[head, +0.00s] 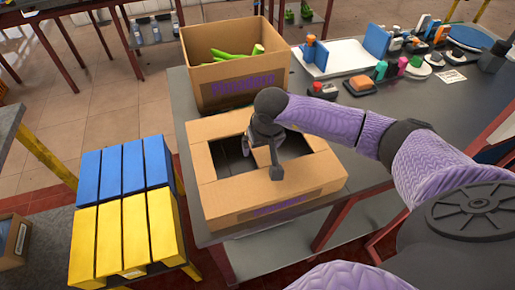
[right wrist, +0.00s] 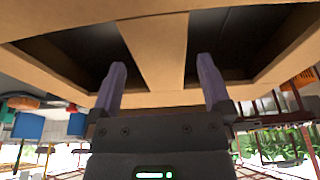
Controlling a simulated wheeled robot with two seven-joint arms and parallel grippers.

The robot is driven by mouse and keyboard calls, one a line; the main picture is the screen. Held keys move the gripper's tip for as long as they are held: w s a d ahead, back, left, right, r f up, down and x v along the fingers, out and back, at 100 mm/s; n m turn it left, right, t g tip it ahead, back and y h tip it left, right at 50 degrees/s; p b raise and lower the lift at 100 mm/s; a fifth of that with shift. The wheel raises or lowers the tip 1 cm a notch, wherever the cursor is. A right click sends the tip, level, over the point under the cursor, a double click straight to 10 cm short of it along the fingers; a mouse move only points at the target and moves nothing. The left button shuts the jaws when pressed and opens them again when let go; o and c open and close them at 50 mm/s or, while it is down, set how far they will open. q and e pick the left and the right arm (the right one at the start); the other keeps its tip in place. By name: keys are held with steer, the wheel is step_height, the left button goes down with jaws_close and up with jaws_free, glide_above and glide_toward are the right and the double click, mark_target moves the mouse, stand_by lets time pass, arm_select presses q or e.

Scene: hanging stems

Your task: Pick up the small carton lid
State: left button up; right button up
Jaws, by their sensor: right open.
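The small carton lid (head: 240,205) is a brown cardboard frame with dark openings and a strip across its middle. It lies at the table's near left edge, in front of a taller carton. My right gripper (head: 262,160) is above the lid's middle, pointing down, open and empty. In the right wrist view the lid's middle strip (right wrist: 155,40) runs between the two separated fingers (right wrist: 162,70). Whether the fingers touch the strip cannot be told. My left gripper is not in view.
The taller open carton (head: 236,85) with green stems stands behind the lid. A white tray (head: 340,60) and several small coloured objects stand on the table (head: 465,100) to the right. Blue and yellow blocks (head: 120,205) are left of the table, with a floor gap between.

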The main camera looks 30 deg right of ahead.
mark_target(259, 151)
steer(key=b+x, duration=0.1)
steer(key=x, duration=0.3)
steer(key=shift+w+f, duration=0.25)
steer(key=shift+f, duration=0.1)
steer(key=shift+r, duration=0.1)
jaws_close()
